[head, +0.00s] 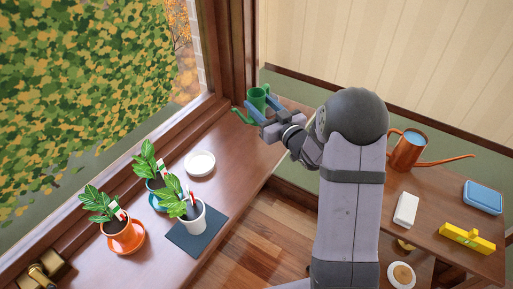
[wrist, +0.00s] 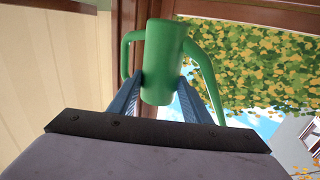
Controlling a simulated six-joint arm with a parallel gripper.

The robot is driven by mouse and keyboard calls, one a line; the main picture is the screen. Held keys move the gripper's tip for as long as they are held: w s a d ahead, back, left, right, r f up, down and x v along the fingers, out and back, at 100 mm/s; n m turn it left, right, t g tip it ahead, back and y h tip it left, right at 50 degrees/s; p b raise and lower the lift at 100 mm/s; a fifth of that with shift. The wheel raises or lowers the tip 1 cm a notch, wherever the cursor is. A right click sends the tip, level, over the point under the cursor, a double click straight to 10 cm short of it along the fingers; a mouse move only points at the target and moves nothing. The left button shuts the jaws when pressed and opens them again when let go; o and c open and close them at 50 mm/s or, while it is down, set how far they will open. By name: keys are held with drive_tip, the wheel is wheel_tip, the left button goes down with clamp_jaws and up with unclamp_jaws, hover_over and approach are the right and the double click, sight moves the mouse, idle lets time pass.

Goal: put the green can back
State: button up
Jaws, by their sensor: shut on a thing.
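The green can (head: 257,98) is a small watering can with a handle and a spout. In the head view it is at the far end of the window sill (head: 228,165), near the window corner. My gripper (head: 262,112) is shut on it. In the wrist view the green can (wrist: 165,62) sits between the two blue fingers of my gripper (wrist: 160,92), with the handle on the left and the spout on the right. I cannot tell whether its base touches the sill.
A white saucer (head: 200,163) and several potted plants, one on a dark mat (head: 190,243), stand nearer on the sill. The window frame (head: 222,50) rises beside the can. On the right table are a copper watering can (head: 407,150), a blue box (head: 483,197) and a yellow object (head: 467,238).

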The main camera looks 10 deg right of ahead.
drive_tip(key=shift+f+p, duration=0.35)
drive_tip(key=shift+f, duration=3.6)
drive_tip(key=shift+f, duration=0.1)
drive_tip(key=shift+f+p, duration=0.3)
drive_tip(key=shift+f, duration=1.65)
drive_tip(key=shift+f, duration=0.15)
drive_tip(key=o, duration=1.2)
